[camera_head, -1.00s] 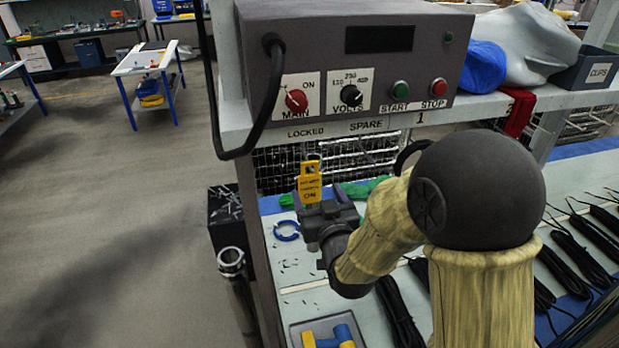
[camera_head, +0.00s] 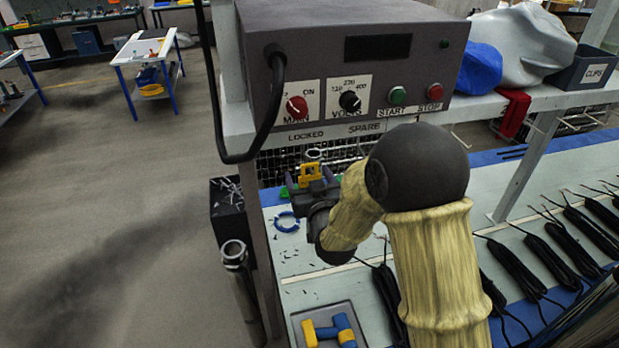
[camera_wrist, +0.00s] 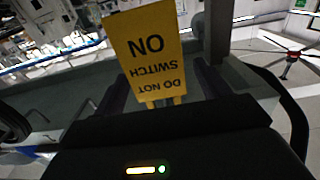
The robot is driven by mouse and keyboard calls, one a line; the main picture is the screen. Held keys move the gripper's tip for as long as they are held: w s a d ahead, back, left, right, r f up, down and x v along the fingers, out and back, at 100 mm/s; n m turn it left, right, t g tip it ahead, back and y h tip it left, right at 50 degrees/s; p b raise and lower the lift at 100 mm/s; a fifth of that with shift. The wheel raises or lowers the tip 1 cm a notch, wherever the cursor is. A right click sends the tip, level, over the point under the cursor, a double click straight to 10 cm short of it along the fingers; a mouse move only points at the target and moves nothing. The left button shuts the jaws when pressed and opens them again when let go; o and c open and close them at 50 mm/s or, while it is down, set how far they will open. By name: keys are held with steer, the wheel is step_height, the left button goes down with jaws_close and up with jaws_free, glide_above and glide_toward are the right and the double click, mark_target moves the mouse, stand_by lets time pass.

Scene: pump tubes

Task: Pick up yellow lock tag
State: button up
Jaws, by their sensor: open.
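The yellow lock tag (camera_head: 309,172) shows below the LOCKED label on the grey control box's shelf. Its lower part is hidden behind my gripper. In the wrist view the tag (camera_wrist: 146,48) is upside down and reads "DO NOT SWITCH ON". My gripper (camera_head: 309,183) is at the tag, with one finger on each side of it. In the wrist view the open fingers (camera_wrist: 163,84) stand left and right of the tag's narrow end, with gaps visible. I cannot tell what the tag hangs from.
The control box (camera_head: 350,60) with MAIN and VOLTS knobs stands on the shelf just above. A black cable (camera_head: 262,115) loops down at its left. A wire mesh (camera_head: 345,155) lies behind. The bench below holds a blue ring (camera_head: 287,222), a tray (camera_head: 297,322) and several black cable bundles.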

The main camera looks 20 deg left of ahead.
steer(key=shift+w+a, duration=0.3)
steer(key=shift+w, duration=0.25)
steer(key=shift+f, duration=0.1)
steer(key=c, duration=1.1)
